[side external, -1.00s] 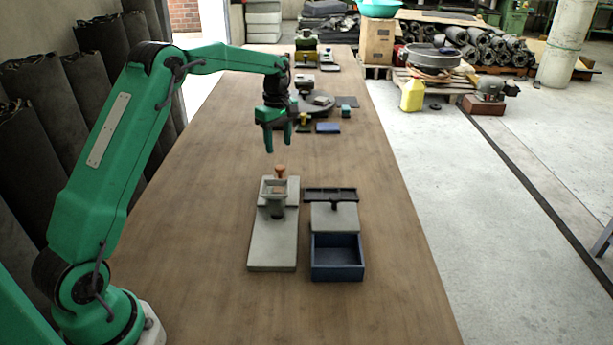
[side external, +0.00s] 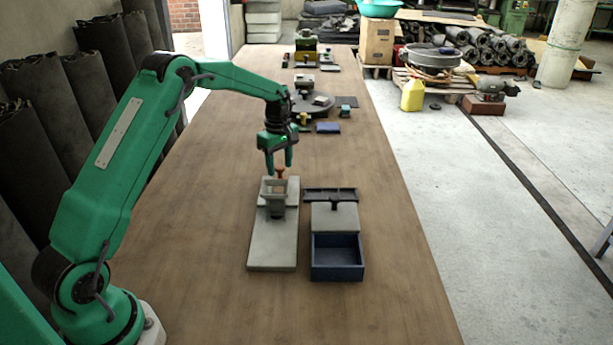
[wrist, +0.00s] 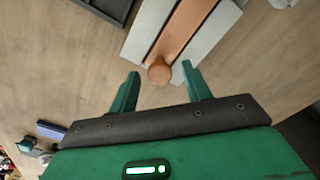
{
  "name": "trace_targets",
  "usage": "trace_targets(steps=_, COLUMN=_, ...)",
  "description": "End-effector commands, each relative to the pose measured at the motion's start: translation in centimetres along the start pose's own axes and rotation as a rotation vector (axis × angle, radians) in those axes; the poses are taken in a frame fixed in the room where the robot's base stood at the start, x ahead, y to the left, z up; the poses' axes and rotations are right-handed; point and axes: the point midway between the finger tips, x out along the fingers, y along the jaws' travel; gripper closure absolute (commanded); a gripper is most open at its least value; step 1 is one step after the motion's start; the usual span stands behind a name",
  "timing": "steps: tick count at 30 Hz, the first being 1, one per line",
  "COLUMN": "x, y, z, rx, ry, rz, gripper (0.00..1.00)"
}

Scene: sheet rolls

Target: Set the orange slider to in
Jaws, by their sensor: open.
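The orange slider (wrist: 188,32) is a flat orange strip in a channel of a grey base plate (side external: 272,247). Its round knob (wrist: 160,71) is at the far end of the base in the side external view (side external: 281,173). A grey frame (side external: 268,188) stands over the strip nearer the camera. My gripper (side external: 279,168) is open and pointing down at the knob. In the wrist view, one finger is on each side of the knob with gaps between. Whether the tips are below the knob's top is hard to tell.
A blue open box (side external: 337,270) with a grey sliding lid (side external: 334,217) stands just right of the base. A round dark turntable (side external: 313,105) and several small items are farther back. The table left of the base is clear.

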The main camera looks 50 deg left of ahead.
Motion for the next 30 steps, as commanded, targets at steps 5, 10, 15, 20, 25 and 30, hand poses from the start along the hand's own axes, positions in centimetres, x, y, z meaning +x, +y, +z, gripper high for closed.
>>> trace_targets(steps=5, x=0.0, y=0.0, z=0.0, rx=0.0, ry=0.0, rz=0.0, gripper=0.75)
trace_targets(steps=10, x=0.0, y=0.0, z=0.0, rx=0.0, ry=0.0, rz=-0.001, gripper=1.0)
trace_targets(steps=15, x=-0.1, y=-0.1, z=0.1, rx=0.0, ry=0.0, rz=-0.001, gripper=1.0)
trace_targets(steps=20, x=-0.1, y=-0.7, z=0.8, rx=0.001, ry=-0.001, rz=-0.002, gripper=1.0)
trace_targets(steps=25, x=-0.2, y=-1.8, z=1.9, rx=0.001, ry=0.0, rz=-0.001, gripper=1.0)
trace_targets(steps=30, x=-0.1, y=-2.6, z=2.6, rx=0.0, ry=0.0, rz=0.0, gripper=1.0)
